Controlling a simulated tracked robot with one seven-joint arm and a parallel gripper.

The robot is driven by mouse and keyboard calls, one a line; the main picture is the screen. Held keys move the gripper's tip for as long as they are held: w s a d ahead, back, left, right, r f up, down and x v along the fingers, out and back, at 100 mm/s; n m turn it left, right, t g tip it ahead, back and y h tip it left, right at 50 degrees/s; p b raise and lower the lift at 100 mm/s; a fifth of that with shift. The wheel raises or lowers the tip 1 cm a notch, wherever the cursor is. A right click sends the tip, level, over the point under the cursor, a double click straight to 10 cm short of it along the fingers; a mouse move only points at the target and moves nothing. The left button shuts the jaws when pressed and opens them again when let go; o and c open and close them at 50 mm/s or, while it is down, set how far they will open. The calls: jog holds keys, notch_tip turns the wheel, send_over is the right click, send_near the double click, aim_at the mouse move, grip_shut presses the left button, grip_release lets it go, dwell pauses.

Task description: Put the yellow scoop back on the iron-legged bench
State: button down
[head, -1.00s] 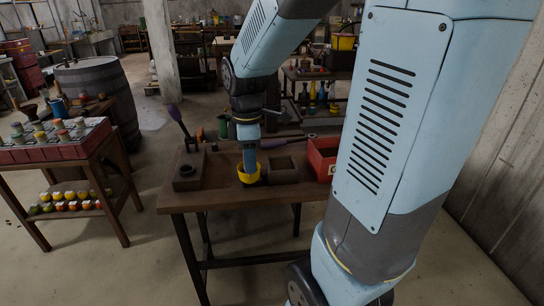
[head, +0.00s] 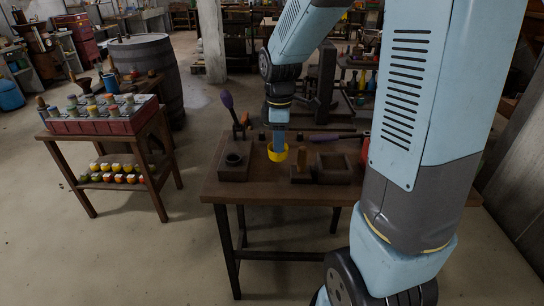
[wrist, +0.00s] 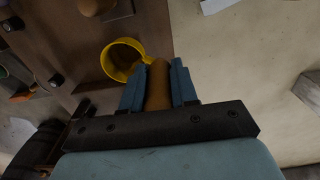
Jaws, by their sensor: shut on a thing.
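My gripper (head: 279,140) is shut on the brown handle of the yellow scoop (head: 278,152). In the wrist view my gripper's blue fingers (wrist: 158,85) sit on both sides of the handle, and the scoop's round yellow cup (wrist: 107,61) lies beyond them. The iron-legged bench (head: 270,190) is under the scoop, with dark legs below a brown top; its top also shows in the wrist view (wrist: 150,25). The scoop is over the bench's left half. I cannot tell whether it touches the top.
A dark block with a round hole (head: 236,170) stands left of the scoop. A wooden-handled piece (head: 302,160) and a square dark tray (head: 335,177) stand right. The bench's front strip is clear. Another table (head: 110,140) stands left.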

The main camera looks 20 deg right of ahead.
jog(key=w+a+f, duration=0.1)
jog(key=w+f, duration=0.4)
jog(key=f, duration=0.4)
jog(key=shift+w+a+f, duration=0.2)
jog(key=shift+w+a, duration=0.2)
jog(key=shift+f, duration=0.1)
jog(key=c, duration=0.9)
grip_release()
jog(key=shift+o, duration=0.2)
notch_tip(320, 180, up, 11)
jog(key=s+d+r+m+t, duration=0.2)
jog(key=s+r+m, duration=0.5)
jog(key=s, duration=0.5)
jog(key=s+d+r+m+t, duration=0.3)
jog(key=s+r+m, duration=0.4)
jog(key=s, duration=0.5)
jog(key=shift+t, duration=0.3)
